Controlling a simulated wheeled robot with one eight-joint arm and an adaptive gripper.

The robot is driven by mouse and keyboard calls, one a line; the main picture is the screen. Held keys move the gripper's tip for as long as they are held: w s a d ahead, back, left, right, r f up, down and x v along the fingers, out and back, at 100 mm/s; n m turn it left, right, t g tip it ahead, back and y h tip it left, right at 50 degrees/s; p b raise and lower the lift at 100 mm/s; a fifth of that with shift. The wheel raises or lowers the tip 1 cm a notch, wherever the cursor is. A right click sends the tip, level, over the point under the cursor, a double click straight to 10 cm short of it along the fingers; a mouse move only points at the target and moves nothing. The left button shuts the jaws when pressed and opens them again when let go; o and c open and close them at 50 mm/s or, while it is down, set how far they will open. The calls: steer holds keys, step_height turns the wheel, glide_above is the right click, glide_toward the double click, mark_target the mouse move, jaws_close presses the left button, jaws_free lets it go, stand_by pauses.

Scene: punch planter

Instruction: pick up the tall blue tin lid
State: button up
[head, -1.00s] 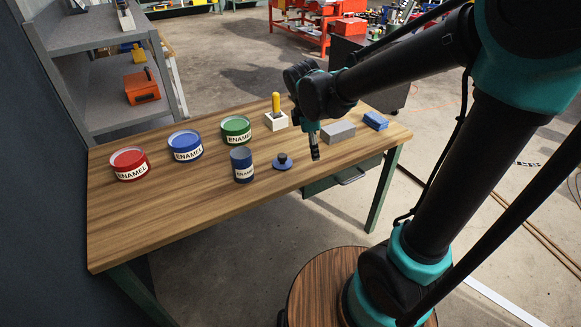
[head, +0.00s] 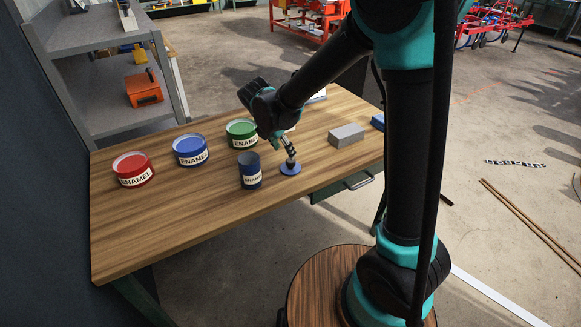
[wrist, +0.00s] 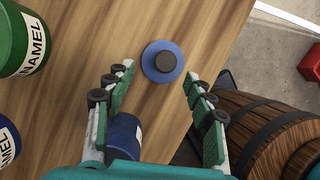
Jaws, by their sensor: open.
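The tall blue tin lid (head: 295,170) is a flat blue disc with a black knob, lying on the wooden table just right of the tall blue tin (head: 249,172). In the wrist view the lid (wrist: 151,73) shows from above near the top middle. My gripper (head: 287,154) is open and empty over the lid. In the wrist view my gripper (wrist: 156,74) has its fingertips apart to the left and right of the lid, with the knob between and slightly ahead of them. The tall blue tin (wrist: 124,137) is partly hidden behind the left finger.
Red (head: 133,171), blue (head: 190,151) and green (head: 241,134) enamel tins stand along the table's left and back. A grey block (head: 346,135) and a blue item (head: 378,121) lie to the right. The table's front (head: 180,240) is clear.

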mark_target(290, 161)
steer(key=shift+s+d+x, duration=0.15)
steer(key=shift+d+x, duration=0.05)
steer(key=shift+x, duration=1.65)
steer(key=shift+s+d+x, duration=0.1)
steer(key=shift+d+x, duration=0.05)
steer(key=shift+x, duration=1.7)
steer(key=shift+r, duration=0.1)
steer(key=shift+c, duration=0.6)
jaws_close()
